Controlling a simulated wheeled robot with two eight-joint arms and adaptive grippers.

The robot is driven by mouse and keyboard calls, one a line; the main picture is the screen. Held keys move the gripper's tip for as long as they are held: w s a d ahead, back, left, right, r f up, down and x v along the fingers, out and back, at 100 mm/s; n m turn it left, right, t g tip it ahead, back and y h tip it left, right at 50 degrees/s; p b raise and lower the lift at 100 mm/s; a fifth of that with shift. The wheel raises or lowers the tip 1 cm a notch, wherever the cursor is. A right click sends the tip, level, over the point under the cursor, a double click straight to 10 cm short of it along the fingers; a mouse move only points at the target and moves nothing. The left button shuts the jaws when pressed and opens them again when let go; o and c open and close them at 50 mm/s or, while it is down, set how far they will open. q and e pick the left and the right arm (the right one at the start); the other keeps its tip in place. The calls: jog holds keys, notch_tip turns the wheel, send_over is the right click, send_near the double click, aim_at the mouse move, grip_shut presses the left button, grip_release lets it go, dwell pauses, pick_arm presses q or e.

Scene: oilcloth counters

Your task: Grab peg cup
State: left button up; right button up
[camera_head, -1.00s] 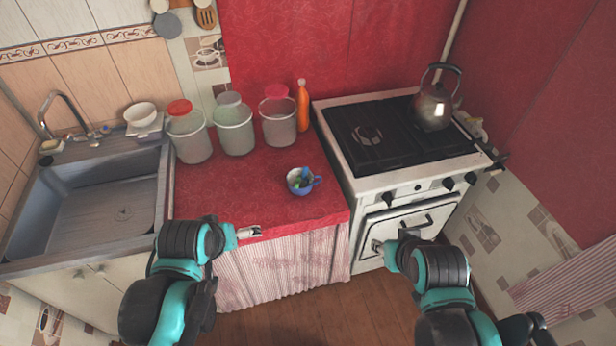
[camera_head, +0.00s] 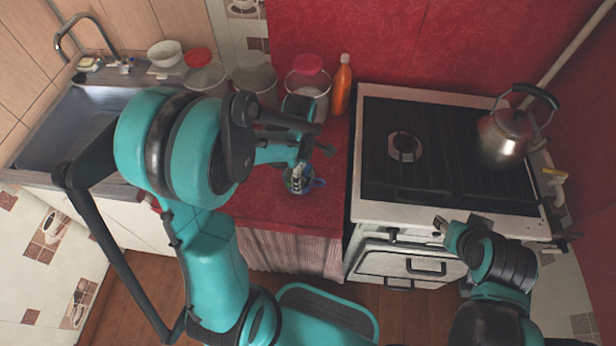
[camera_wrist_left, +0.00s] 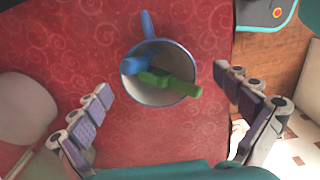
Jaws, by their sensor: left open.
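The peg cup (camera_head: 303,188), a blue cup pale inside, stands on the red counter near its front edge. In the left wrist view the cup (camera_wrist_left: 157,97) shows from above, handle pointing up the picture. A blue peg (camera_wrist_left: 138,62) and a green peg (camera_wrist_left: 170,82) lie in its mouth. My left gripper (camera_head: 300,170) is over the cup and partly hides it in the head view. In the left wrist view my left gripper (camera_wrist_left: 162,82) is open, one finger on each side of the cup, with gaps to it. My right gripper (camera_head: 446,228) is before the stove; its finger gap is unclear.
Several lidded jars (camera_head: 308,95) and an orange bottle (camera_head: 342,85) stand behind the cup. The stove (camera_head: 358,190) with a kettle (camera_head: 503,138) is to the right. The sink (camera_head: 75,125) is at left.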

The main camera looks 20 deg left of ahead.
aim_at(304, 182)
pick_arm(q)
jog(key=shift+s+a+f, duration=0.1)
jog(key=shift+f, duration=0.5)
jog(key=f+b, duration=0.2)
jog(key=f, duration=0.1)
jog(key=f+b, duration=0.1)
jog(key=f, duration=0.1)
jog(key=shift+w+a, duration=0.25)
jog(key=c, duration=1.3)
